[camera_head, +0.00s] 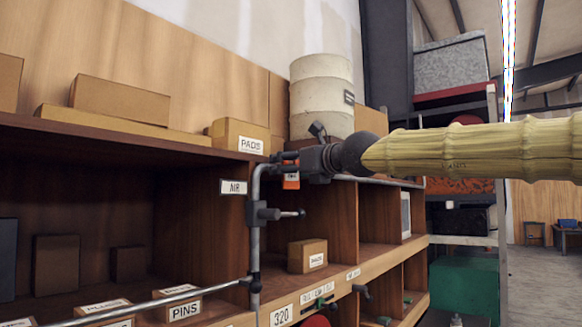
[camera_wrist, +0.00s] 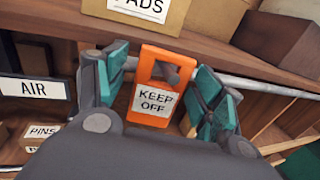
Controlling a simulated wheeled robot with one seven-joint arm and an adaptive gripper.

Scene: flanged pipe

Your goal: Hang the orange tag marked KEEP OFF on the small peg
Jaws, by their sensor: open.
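The orange tag (camera_wrist: 150,113), marked KEEP OFF on a white label, hangs upright in the wrist view. A dark grey stub (camera_wrist: 168,72) with a rounded end shows in its top hole. My gripper (camera_wrist: 160,80) is open, with one teal-padded finger on each side of the tag; I cannot tell whether either touches it. In the head view my gripper (camera_head: 310,160) is at the upper pipe corner, and a strip of the orange tag (camera_head: 291,182) shows below it. A small peg (camera_head: 292,213) sticks out rightward from a clamp on the upright pipe, lower than the tag.
The metal pipe (camera_head: 254,240) runs upright in front of the wooden shelf, with a lower bar (camera_head: 165,300) going left. A PADS box (camera_head: 240,136) and a white drum (camera_head: 321,92) stand on top, close behind my gripper. An AIR label (camera_wrist: 35,89) is left of it.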

